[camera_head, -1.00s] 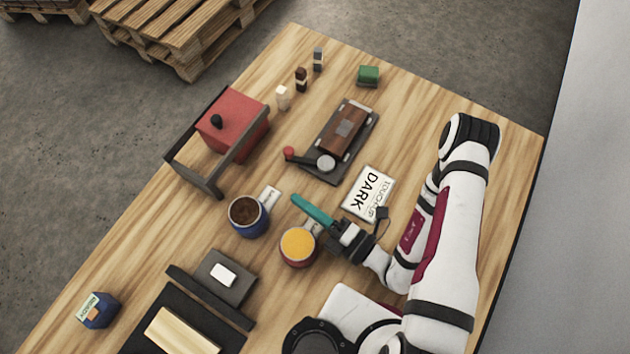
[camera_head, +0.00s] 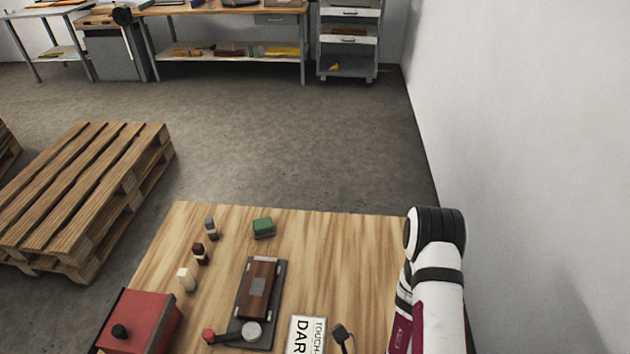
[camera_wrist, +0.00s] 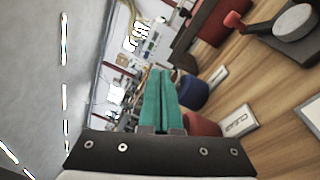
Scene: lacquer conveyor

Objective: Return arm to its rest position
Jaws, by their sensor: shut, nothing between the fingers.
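My gripper (camera_wrist: 160,80) shows in the wrist view as two teal fingers lying together, shut with nothing between them. It is raised above the table, pointing along it. In the head view the gripper is outside the picture; only the upper part of my white arm shows at the right edge of the table. A blue cup (camera_wrist: 195,93) and a red cup (camera_wrist: 202,127) stand beyond and to the right of the fingers in the wrist view, partly hidden behind the gripper.
The wooden table (camera_head: 340,240) holds a brown block on a dark fixture (camera_head: 272,290) with a red-knobbed lever, a red box (camera_head: 150,322), a green block (camera_head: 263,228), small bottles (camera_head: 200,253) and a DARK card (camera_head: 307,335). A pallet (camera_head: 85,195) stands left; a wall (camera_head: 530,120) rises right.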

